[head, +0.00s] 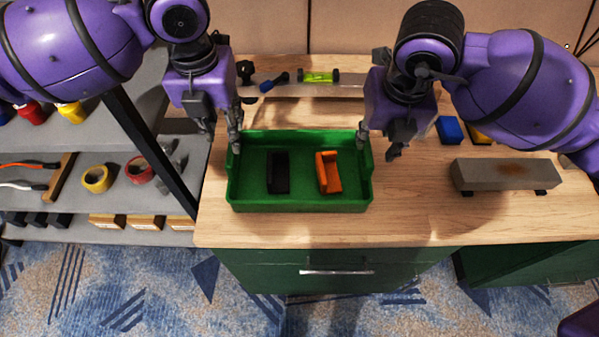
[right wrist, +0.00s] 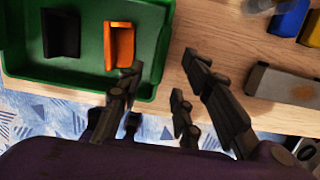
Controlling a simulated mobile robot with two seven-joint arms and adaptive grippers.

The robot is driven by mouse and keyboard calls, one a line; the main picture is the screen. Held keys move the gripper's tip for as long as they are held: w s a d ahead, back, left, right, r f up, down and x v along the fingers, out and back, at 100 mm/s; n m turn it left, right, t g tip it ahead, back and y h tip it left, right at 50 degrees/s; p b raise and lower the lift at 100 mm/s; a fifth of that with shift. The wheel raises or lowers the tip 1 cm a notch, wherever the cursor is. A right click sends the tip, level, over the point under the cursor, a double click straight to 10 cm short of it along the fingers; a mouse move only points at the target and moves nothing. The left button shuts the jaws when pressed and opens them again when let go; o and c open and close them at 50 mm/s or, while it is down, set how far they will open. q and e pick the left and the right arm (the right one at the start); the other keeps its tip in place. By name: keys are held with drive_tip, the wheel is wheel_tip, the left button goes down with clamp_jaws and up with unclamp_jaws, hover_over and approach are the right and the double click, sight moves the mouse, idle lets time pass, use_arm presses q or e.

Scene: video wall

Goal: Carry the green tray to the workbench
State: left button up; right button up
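The green tray (head: 300,206) rests flat on the wooden workbench top (head: 420,225). A black block (head: 279,184) and an orange block (head: 323,166) lie in it. My left gripper (head: 222,142) is at the tray's left end, fingers apart, one finger near the left wall and the other outside it. My right gripper (head: 379,147) is at the tray's right end, fingers apart. In the right wrist view, the open right fingers (right wrist: 162,66) lie on either side of the tray's right wall (right wrist: 161,45). Whether any finger touches the tray is hard to tell.
A grey stone-like block (head: 505,175) and a blue item (head: 449,129) are to the right. A spirit level (head: 320,76) lies on a ledge behind. A grey shelf (head: 120,190) with tape rolls and tools stands at the left. Bench surface is clear in front of the tray.

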drive_tip(key=shift+v, duration=1.65)
